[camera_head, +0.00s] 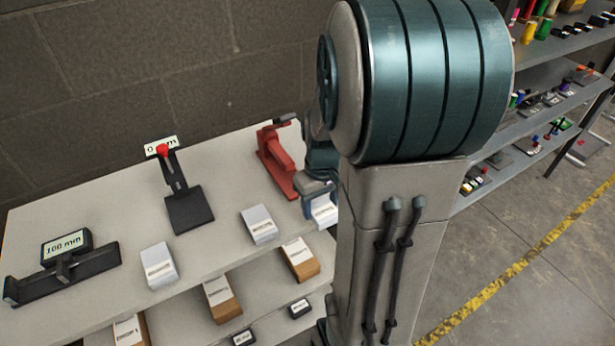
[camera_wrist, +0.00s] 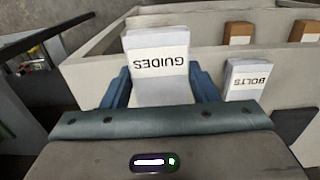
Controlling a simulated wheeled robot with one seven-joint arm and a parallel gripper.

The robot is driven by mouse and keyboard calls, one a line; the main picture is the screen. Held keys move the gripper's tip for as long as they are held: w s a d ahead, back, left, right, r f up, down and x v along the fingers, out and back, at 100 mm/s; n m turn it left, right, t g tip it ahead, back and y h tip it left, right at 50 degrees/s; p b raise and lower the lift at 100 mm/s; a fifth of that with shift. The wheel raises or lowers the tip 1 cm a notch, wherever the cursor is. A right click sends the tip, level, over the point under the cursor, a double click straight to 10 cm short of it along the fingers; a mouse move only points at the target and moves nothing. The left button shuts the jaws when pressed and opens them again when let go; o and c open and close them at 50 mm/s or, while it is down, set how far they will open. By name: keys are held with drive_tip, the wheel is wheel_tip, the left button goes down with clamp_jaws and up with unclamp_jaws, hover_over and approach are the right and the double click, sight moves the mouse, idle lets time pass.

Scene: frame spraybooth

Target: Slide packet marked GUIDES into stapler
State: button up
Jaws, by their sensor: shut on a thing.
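The packet marked GUIDES (camera_wrist: 160,65) is a white stack of paper with an upside-down label in the wrist view. My gripper (camera_wrist: 160,90) is shut on it, with one blue finger on each side. In the head view the packet (camera_head: 323,211) shows near the right end of the table top, partly hidden by my arm, with my gripper (camera_head: 318,190) above it. The red stapler (camera_head: 277,162) stands at the back of the table, just left of my gripper. I cannot tell whether the packet touches the table.
On the white table (camera_head: 110,205) stand a black lever device (camera_head: 188,208), a gauge reading 100 mm (camera_head: 66,246) and two other white packets (camera_head: 158,265); one marked BOLTS (camera_wrist: 245,80) shows in the wrist view. Lower shelves hold brown boxes (camera_head: 300,258). Shelving (camera_head: 545,55) stands right.

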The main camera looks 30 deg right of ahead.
drive_tip(key=shift+w+d, duration=0.1)
drive_tip(key=shift+w, duration=0.15)
drive_tip(key=shift+w+f+b, duration=0.15)
drive_tip(key=shift+w+f, duration=0.1)
drive_tip(key=shift+w, duration=0.4)
drive_tip(key=shift+w+f+b, duration=0.2)
drive_tip(key=shift+w+f, duration=0.1)
drive_tip(key=shift+w, duration=0.3)
drive_tip(key=shift+w+f+b, duration=0.15)
drive_tip(key=shift+w+f, duration=0.1)
drive_tip(key=shift+w, duration=0.4)
drive_tip(key=shift+w+f, duration=0.25)
drive_tip(key=shift+w, duration=0.7)
drive_tip(key=shift+w+f, duration=0.2)
drive_tip(key=shift+w, duration=0.7)
drive_tip(key=shift+w+f, duration=0.25)
drive_tip(key=shift+w, duration=0.7)
drive_tip(key=o, duration=1.1)
drive_tip(key=shift+c, duration=0.2)
wheel_tip(320, 180, up, 14)
drive_tip(key=b, duration=0.1)
